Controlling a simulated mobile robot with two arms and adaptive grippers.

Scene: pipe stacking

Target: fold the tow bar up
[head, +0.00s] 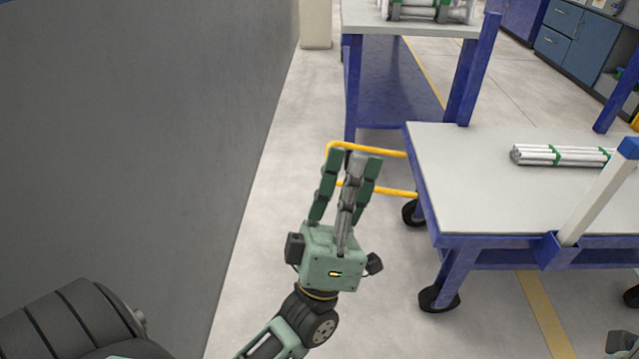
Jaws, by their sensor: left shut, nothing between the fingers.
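The tow bar (388,151) is a yellow U-shaped loop in the head view. It sticks out low to the left from the near end of the blue cart with a grey top (480,200), and lies roughly level. My left gripper (350,160) reaches up from the bottom, with its fingers over the outer end of the loop and hiding part of it. Its fingers are shut with nothing between them. I cannot tell whether they touch the bar. A small piece of my right arm shows at the bottom right corner; its fingers are out of view.
Bundled pipes (560,155) lie on the cart, near a white post (600,195). A second blue table (420,28) stands behind. A grey wall (130,130) closes off the left. Black casters (440,300) stand under the cart.

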